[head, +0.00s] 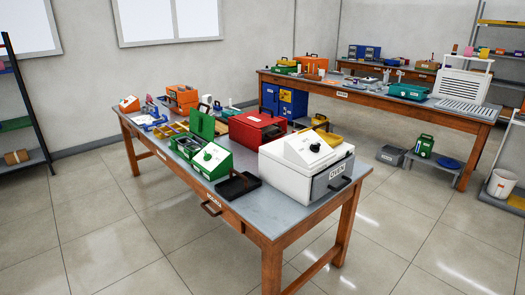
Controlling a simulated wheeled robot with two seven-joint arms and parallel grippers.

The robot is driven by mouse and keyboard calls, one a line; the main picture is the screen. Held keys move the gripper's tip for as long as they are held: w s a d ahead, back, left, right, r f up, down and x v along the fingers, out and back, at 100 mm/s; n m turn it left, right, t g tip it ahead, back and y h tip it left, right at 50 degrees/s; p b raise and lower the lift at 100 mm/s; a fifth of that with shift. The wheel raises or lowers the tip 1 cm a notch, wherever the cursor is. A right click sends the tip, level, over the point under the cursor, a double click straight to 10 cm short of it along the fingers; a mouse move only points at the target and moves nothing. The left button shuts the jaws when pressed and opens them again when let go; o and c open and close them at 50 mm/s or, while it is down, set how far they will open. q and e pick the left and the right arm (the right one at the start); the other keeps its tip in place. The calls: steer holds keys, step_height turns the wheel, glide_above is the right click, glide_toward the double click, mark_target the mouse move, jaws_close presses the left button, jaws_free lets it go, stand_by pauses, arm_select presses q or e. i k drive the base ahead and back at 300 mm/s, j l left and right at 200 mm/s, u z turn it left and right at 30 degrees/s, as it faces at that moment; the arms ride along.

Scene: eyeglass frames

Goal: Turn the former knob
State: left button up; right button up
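Neither of my grippers is in view. A green device (212,163) with a sloped white-edged front stands on the near wooden table (245,217); a dark round knob (208,156) shows on its face. A white box labelled OVEN (283,171) stands at the table's near right end, with a black knob (314,147) on its sloped white panel. I cannot read a label that tells which device is the former. A smaller orange device (130,103) with a sloped face stands at the table's far left corner.
A red box (257,131), an open green case (202,124) and a black tray (239,186) crowd the near table. A second bench (440,108) stands behind at right. Open tiled floor (110,235) lies in front and left.

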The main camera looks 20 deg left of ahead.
mark_target(208, 156)
steer(key=i+j+z, duration=0.2)
steer(key=j+z, duration=0.25)
steer(key=j, duration=0.15)
steer(key=i+j+z, duration=0.1)
steer(key=j+z, duration=0.35)
steer(key=j, duration=0.2)
steer(key=j+z, duration=0.45)
steer(key=j, duration=0.2)
